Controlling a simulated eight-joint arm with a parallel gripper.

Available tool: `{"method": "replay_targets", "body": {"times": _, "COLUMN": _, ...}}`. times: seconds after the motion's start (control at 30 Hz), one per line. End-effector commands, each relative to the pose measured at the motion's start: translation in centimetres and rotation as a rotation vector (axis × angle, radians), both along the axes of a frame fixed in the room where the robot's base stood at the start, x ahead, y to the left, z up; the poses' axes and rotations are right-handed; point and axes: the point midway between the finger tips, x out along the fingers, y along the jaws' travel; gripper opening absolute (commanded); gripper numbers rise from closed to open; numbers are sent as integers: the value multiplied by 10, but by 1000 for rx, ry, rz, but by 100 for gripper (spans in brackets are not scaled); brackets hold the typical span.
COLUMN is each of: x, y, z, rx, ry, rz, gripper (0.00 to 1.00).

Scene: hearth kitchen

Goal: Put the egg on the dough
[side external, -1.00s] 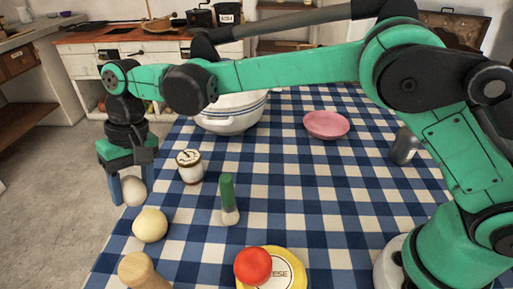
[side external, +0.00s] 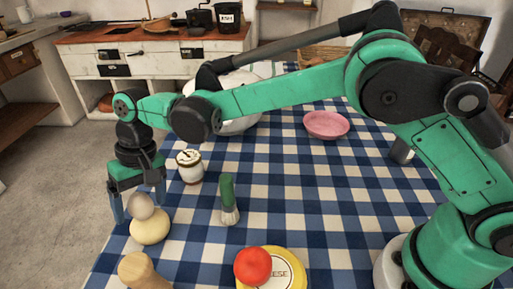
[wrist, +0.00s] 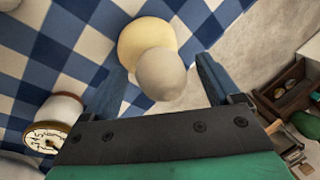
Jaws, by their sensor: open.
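The pale, greyish-white egg (side external: 140,206) sits against the top of the round cream dough (side external: 150,229) and appears to rest on it, near the left edge of the table. In the wrist view the egg (wrist: 161,75) overlaps the dough (wrist: 145,38). My gripper (side external: 139,200) is open, with its two blue fingers on either side of the egg. In the wrist view my gripper (wrist: 162,68) shows a gap between each finger and the egg. The contact between egg and dough is partly hidden.
A wooden pepper-mill-like piece (side external: 141,271) is in front. A pink plate (side external: 326,125) lies farther back.

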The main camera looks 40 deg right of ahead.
Motion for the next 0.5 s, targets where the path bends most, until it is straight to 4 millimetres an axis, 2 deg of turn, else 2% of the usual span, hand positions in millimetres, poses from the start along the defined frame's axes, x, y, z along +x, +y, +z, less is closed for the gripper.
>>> {"method": "replay_targets", "body": {"times": 0.13, "x": 0, "y": 0, "z": 3, "rx": 0, "ry": 0, "rz": 0, "gripper": 83}}
{"method": "replay_targets", "body": {"times": 0.23, "x": 1, "y": -2, "z": 13, "rx": 0, "ry": 0, "rz": -1, "gripper": 83}}
{"method": "replay_targets", "body": {"times": 0.5, "x": 3, "y": -18, "z": 71, "rx": 0, "ry": 1, "rz": -2, "gripper": 83}}
